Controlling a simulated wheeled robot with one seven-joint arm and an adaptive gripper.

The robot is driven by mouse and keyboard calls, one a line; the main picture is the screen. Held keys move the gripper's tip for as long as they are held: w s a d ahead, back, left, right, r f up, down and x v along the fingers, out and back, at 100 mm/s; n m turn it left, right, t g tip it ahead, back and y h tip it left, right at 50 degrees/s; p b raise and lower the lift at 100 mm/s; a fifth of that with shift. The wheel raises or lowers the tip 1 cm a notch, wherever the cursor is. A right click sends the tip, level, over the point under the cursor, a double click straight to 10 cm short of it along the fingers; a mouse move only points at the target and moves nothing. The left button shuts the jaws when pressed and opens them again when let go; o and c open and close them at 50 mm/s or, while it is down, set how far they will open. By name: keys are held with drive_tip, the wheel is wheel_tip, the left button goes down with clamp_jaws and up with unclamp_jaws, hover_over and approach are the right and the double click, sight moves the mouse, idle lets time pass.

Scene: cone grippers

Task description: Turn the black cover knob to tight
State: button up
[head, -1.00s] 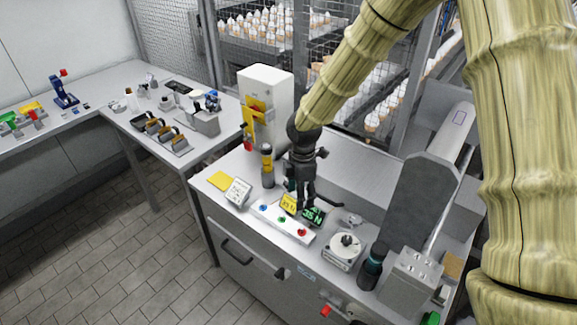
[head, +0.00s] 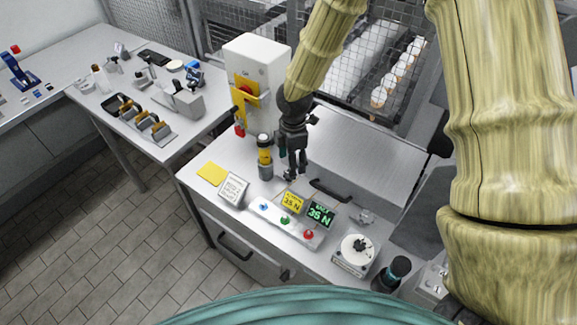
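A black star-shaped knob (head: 360,246) sits on top of a white round dial unit (head: 347,262) near the bench's front right. Another small black knob (head: 285,274) is on the cabinet front, below the bench edge. I cannot tell for certain which one is the cover knob. My gripper (head: 294,174) is black and points down over the middle of the bench, behind the two small displays. It is up and to the left of the star-shaped knob and apart from it. The fingers are small and dark, so their opening is unclear. Nothing is visibly held.
A yellow display (head: 292,202) and a green-lit display (head: 321,213) stand behind a white button strip (head: 272,217). A yellow-topped cylinder (head: 265,157) is left of my gripper. A black bar handle (head: 330,191) lies at the sloped grey panel (head: 365,155). A dark bottle (head: 393,272) is at right.

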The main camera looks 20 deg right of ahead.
drive_tip(key=f, duration=0.2)
drive_tip(key=w+f+p, duration=0.1)
drive_tip(key=f, duration=0.1)
drive_tip(key=w+f, duration=0.1)
drive_tip(key=f, duration=0.1)
drive_tip(key=shift+w+a+f, duration=0.1)
drive_tip(key=shift+f, duration=0.3)
drive_tip(key=shift+s, duration=0.45)
drive_tip(key=shift+s+r, duration=0.25)
drive_tip(key=shift+s, duration=0.25)
drive_tip(key=shift+w+a+f, duration=0.1)
drive_tip(key=shift+w+f, duration=0.35)
drive_tip(key=shift+w, duration=0.05)
drive_tip(key=shift+c, duration=0.6)
drive_tip(key=shift+w+f, duration=0.1)
drive_tip(key=shift+w, duration=0.1)
drive_tip(key=c, duration=0.3)
drive_tip(key=shift+s+r, duration=0.25)
drive_tip(key=c, duration=0.6)
drive_tip(key=shift+w+d, duration=0.1)
drive_tip(key=shift+d, duration=0.1)
drive_tip(key=shift+a, duration=0.1)
